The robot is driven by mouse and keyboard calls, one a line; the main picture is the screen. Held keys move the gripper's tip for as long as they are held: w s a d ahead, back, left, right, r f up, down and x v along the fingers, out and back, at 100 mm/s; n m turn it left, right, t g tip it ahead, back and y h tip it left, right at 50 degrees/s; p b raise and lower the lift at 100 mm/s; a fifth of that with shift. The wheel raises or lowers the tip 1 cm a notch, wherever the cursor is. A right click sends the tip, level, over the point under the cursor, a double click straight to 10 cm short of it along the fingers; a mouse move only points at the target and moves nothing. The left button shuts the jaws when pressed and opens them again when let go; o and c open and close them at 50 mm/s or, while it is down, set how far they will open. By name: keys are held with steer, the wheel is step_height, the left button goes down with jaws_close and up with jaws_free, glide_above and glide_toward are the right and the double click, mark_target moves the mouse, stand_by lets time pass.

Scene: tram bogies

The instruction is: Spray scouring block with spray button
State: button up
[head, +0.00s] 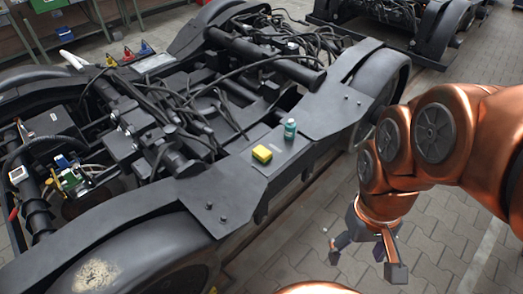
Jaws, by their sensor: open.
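A yellow block (262,153), which looks like the scouring block, lies on the flat dark side frame of the bogie. A small teal item with a lighter top (290,127) stands upright just to its right and a little farther back, apart from it. It looks like the spray button, but its details are too small to tell. My gripper (364,262) is open and empty. It points down over the paved floor at the lower right, outside the bogie frame, and touches neither object.
The dark bogie (330,107) fills the left and middle, with wheels, cables and bolts around the frame. Another bogie (435,28) stands at the back right. A green workbench (55,28) is at the back left. Paved floor (445,235) is clear around my gripper.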

jaws_close()
stand_by(0.4)
stand_by(1.2)
